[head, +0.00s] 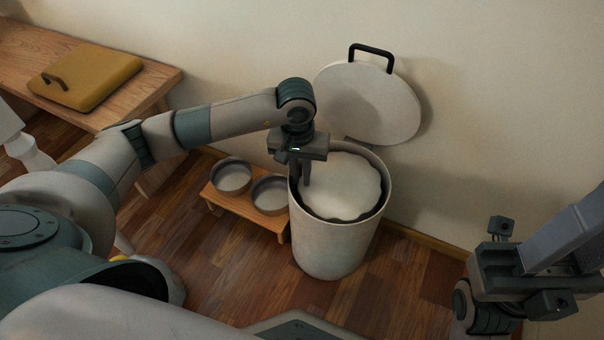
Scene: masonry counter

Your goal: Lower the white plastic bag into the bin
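The round off-white bin (335,245) stands on the floor near the wall, open at the top. The white plastic bag (345,185) is inside its mouth, puffed up, with its top near the rim and a dark gap around part of it. My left gripper (306,184) points down over the bin's left rim, its fingertips at the bag's left edge. Its fingers look close together, but I cannot tell if they pinch the bag. My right gripper (525,270) is at the lower right, away from the bin; its finger gap is unclear.
The bin's round lid (370,105) with a black handle is tipped up behind it against the wall. A low wooden stand (246,222) with two bowls is close on the left. A wooden bench (60,60) holds a yellow lidded object (88,78). Floor right of the bin is clear.

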